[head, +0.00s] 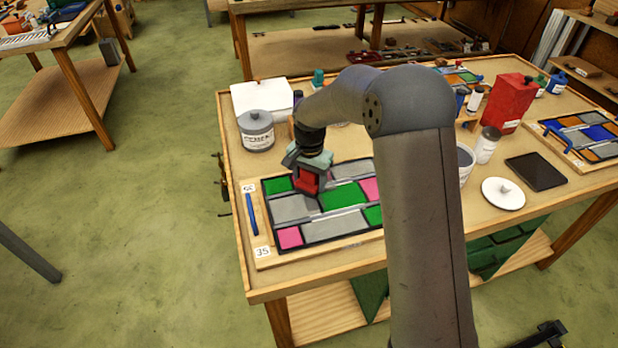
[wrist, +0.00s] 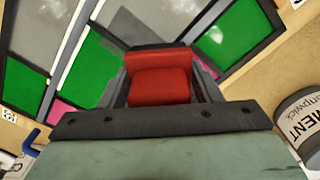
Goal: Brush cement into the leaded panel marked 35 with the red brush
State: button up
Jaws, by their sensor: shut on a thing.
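The leaded panel marked 35 (head: 295,207) lies flat on a board on the table, with green, grey and pink panes. My gripper (head: 308,172) is shut on the red brush (head: 308,181), over the panel's upper-left part. In the wrist view the red brush (wrist: 160,78) sits between the fingers, with green and grey panes of the panel (wrist: 92,70) beyond it. The bristles are hidden, so I cannot tell whether they touch the glass. The grey cement tin (head: 257,131) stands behind the panel; it also shows at the right of the wrist view (wrist: 303,118).
A blue stick-like tool (head: 252,214) lies at the board's left edge. A white box (head: 262,97), a red can (head: 506,103), a white round lid (head: 503,193) and a dark flat slab (head: 536,171) stand or lie around. A second panel (head: 585,137) is at the right. My arm hides the table's middle.

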aim_at(313, 189)
jog(key=shift+s, duration=0.1)
jog(key=shift+s+d+b, duration=0.25)
jog(key=shift+s+b, duration=0.05)
jog(key=shift+s, duration=0.4)
jog(key=shift+s+d+b, duration=0.25)
jog(key=shift+s+b, duration=0.05)
jog(key=shift+s, duration=0.4)
jog(key=shift+s+d+b, duration=0.25)
jog(key=shift+s, duration=0.45)
jog(key=shift+s+d+b, duration=0.2)
jog(key=shift+s+b, duration=0.05)
jog(key=shift+s, duration=0.45)
jog(key=shift+s+d+b, duration=0.25)
jog(key=shift+s, duration=0.5)
jog(key=shift+s+d+b, duration=0.2)
jog(key=shift+s+b, duration=0.05)
jog(key=shift+s, duration=0.45)
jog(key=shift+s, duration=0.1)
jog(key=shift+s+d+b, duration=0.2)
jog(key=shift+s+d, duration=0.05)
jog(key=shift+s, duration=0.45)
jog(key=shift+s+d+b, duration=0.15)
jog(key=shift+s+d, duration=0.05)
jog(key=shift+s, duration=0.45)
